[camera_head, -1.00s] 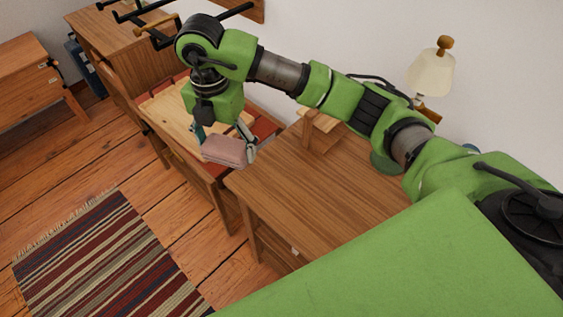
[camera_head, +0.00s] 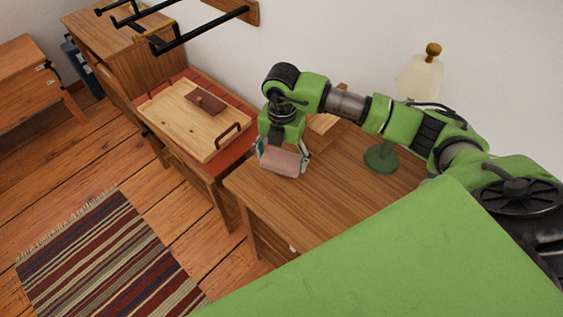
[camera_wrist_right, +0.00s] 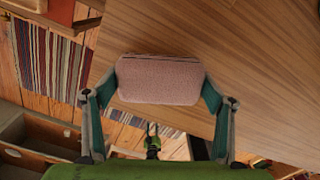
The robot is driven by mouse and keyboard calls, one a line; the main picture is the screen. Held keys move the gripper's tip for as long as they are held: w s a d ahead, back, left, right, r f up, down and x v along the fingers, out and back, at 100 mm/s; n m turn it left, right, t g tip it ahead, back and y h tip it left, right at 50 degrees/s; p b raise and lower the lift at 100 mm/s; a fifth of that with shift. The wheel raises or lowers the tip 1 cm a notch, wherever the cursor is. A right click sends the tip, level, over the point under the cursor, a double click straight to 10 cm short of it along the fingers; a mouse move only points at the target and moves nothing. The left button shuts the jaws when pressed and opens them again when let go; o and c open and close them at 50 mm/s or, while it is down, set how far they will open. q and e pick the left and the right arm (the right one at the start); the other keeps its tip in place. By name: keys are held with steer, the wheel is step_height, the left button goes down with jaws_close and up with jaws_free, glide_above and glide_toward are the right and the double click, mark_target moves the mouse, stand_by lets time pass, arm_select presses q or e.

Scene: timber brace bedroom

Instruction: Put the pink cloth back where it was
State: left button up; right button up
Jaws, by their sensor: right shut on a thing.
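The pink cloth (camera_head: 283,161) is a folded, rounded bundle. It is held between the fingers of my right gripper (camera_head: 284,158), over the left end of the wooden desk (camera_head: 330,205). In the right wrist view the cloth (camera_wrist_right: 160,80) spans between the two fingers of my right gripper (camera_wrist_right: 158,98), with desk top behind it. I cannot tell whether the cloth touches the desk top.
A wooden tray (camera_head: 226,140) with dark handles stands on the red-topped table left of the desk, with a small dark brown item (camera_head: 205,103) in it. A lamp (camera_head: 381,158) and a wooden stand (camera_head: 325,122) are at the desk's back. The desk's front is clear.

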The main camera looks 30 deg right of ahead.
mark_target(282, 165)
step_height(282, 165, down, 2)
steer(key=shift+f+p, duration=0.2)
steer(key=shift+p, duration=0.15)
steer(key=shift+f, duration=0.2)
steer(key=shift+f, duration=0.1)
steer(key=shift+f, duration=0.15)
steer(key=o, duration=1.1)
steer(key=shift+c, duration=0.2)
